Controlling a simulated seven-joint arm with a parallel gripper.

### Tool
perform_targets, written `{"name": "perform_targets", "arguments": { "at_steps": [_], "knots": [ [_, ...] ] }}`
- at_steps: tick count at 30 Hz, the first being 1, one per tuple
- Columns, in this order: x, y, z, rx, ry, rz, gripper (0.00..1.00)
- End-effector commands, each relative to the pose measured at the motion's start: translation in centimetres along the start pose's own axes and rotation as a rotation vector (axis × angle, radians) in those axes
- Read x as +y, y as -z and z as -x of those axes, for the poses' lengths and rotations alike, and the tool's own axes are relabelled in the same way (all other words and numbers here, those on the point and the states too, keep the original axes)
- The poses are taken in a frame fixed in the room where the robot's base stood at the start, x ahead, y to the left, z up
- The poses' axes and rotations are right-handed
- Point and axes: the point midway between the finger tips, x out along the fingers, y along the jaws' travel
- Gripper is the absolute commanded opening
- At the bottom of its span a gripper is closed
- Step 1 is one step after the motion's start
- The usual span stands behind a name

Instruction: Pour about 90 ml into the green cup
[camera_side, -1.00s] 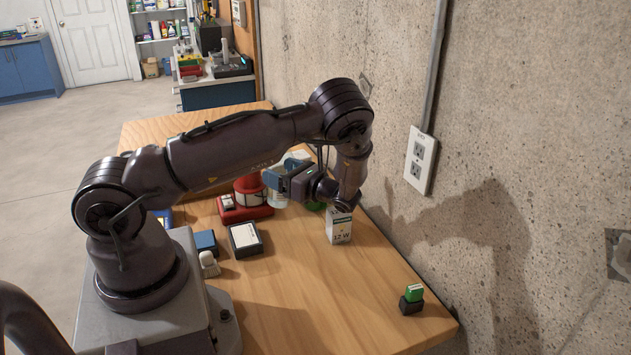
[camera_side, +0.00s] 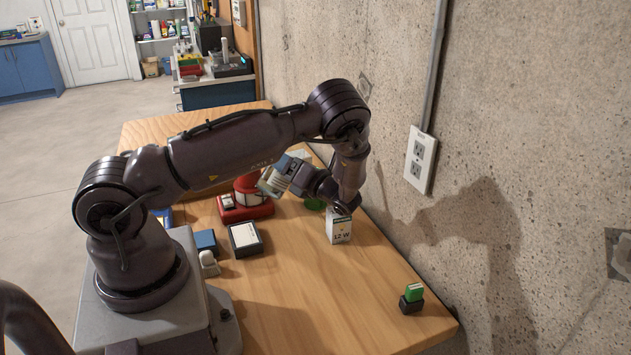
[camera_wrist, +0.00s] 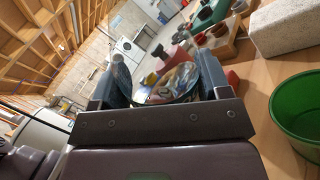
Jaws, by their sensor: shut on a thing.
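My gripper (camera_side: 277,178) is shut on a clear vessel (camera_wrist: 172,82) and holds it tilted above the table. In the side view the vessel (camera_side: 268,186) is mostly hidden behind the gripper. Whether liquid is leaving it cannot be seen. The green cup (camera_wrist: 298,112) stands upright on the table at the right of the wrist view, apart from the fingers.
A white 12 W box (camera_side: 339,229) stands close to the green cup. A red lantern-like object (camera_side: 246,204) is behind the gripper. A black-framed white box (camera_side: 245,239) and a small green-and-black item (camera_side: 412,298) lie on the table (camera_side: 290,300). A concrete wall (camera_side: 520,100) borders the right.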

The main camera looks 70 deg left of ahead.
Motion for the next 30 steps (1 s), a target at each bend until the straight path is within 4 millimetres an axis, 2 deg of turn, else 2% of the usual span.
{"name": "perform_targets", "arguments": {
  "at_steps": [5,18,30],
  "knots": [
    [0.0,0.5,0.0,-0.035,-0.002,-0.113,0.39],
    [1.9,-0.1,-0.6,-0.118,-0.001,-0.384,0.39],
    [1.6,0.5,-0.5,-0.170,-0.002,-0.551,0.39]
  ]
}}
